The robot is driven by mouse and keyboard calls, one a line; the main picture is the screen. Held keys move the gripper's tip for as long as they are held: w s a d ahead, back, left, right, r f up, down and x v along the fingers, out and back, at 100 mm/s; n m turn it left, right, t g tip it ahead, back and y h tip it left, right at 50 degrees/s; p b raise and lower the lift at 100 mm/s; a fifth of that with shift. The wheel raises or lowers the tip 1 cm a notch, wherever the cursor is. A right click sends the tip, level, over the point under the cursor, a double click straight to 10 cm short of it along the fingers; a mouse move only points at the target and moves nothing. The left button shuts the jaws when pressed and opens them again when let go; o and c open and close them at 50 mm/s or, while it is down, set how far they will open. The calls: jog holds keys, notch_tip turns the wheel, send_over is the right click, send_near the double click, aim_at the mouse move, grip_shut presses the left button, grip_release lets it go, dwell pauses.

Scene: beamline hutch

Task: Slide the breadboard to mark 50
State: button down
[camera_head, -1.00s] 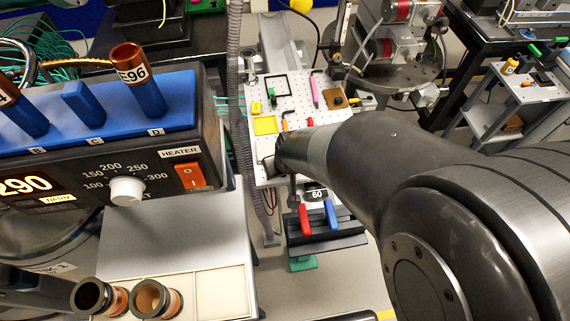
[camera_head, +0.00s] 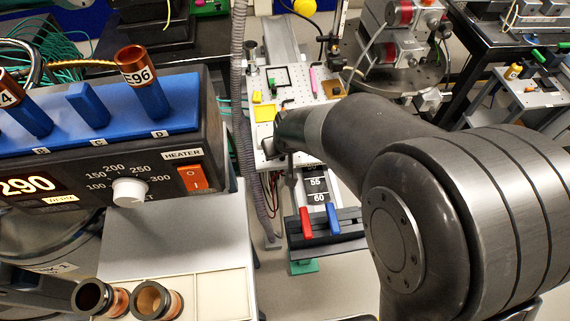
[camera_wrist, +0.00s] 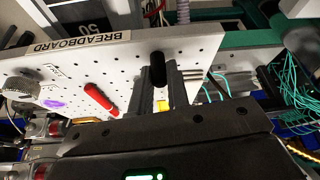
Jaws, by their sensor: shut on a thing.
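The breadboard (camera_head: 296,98) is a white perforated plate on a rail in the head view, with small parts on it. Its lettered edge (camera_wrist: 88,47) shows in the wrist view. My gripper (camera_head: 284,150) is at the board's near edge, its fingertips mostly hidden by my arm. In the wrist view my gripper (camera_wrist: 158,75) is shut on a black knob (camera_wrist: 157,62) at the board. The scale (camera_head: 316,184) shows marks 55 and 60 in front of the board.
A red handle (camera_head: 306,223) and a blue handle (camera_head: 333,218) stand at the rail's near end. A heater box (camera_head: 110,165) is on the left. A ribbed hose (camera_head: 240,110) runs close along the board's left side. Round-stage equipment (camera_head: 395,55) stands right of the board.

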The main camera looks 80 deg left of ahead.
jog(key=shift+a+r, duration=0.1)
jog(key=shift+a, duration=1.45)
jog(key=c, duration=1.4)
grip_release()
jog(key=v, duration=1)
jog(key=shift+d+r, duration=0.2)
jog(key=shift+r, duration=0.1)
jog(key=shift+w, duration=0.1)
